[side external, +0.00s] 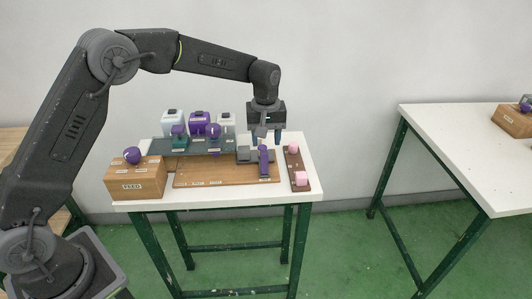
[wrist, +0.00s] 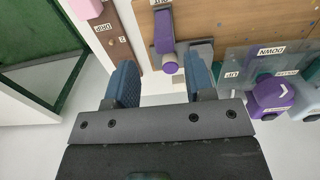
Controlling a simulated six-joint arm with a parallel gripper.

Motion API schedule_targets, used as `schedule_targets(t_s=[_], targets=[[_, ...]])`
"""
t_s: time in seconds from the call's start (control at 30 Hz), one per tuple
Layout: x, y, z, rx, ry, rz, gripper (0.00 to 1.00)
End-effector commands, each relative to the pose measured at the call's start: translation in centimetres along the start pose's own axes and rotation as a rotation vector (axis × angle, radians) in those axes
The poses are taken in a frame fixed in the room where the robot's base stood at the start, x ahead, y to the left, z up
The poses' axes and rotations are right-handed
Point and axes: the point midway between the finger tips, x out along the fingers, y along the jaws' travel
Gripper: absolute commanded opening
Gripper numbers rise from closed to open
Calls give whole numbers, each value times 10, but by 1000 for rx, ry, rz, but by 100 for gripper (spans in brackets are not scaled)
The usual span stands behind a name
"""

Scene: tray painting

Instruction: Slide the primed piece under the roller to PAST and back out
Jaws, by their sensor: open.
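My gripper (side external: 269,135) is open and empty above the right part of the white table. In the wrist view its two blue fingers (wrist: 161,86) stand wide apart with nothing between them. A purple bar with a round end (wrist: 164,42) lies just beyond the fingers, near a label reading OUT. In the side view this purple bar (side external: 264,160) is beside a grey block (side external: 245,155) on the wooden board (side external: 215,180). I cannot tell which part is the roller or which is the primed piece. No PAST label is legible.
A brown strip (side external: 294,164) with two pink pieces lies at the right; its label reads DRIP in the wrist view. A FEED box (side external: 137,178) stands front left. Behind, a grey panel (side external: 165,149) carries purple and teal controls.

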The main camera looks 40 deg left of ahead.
Motion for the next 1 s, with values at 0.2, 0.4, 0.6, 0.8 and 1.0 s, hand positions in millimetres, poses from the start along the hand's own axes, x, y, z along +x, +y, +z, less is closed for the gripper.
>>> schedule_targets(t_s=[0.2, 0.4, 0.6, 0.8, 1.0], targets=[[-43, 1, 0, 0, 2, 3, 49], [-60, 0, 0, 0, 0, 1, 49], [-63, 0, 0, 0, 0, 1, 49], [-63, 0, 0, 0, 0, 1, 49], [-63, 0, 0, 0, 0, 1, 49]])
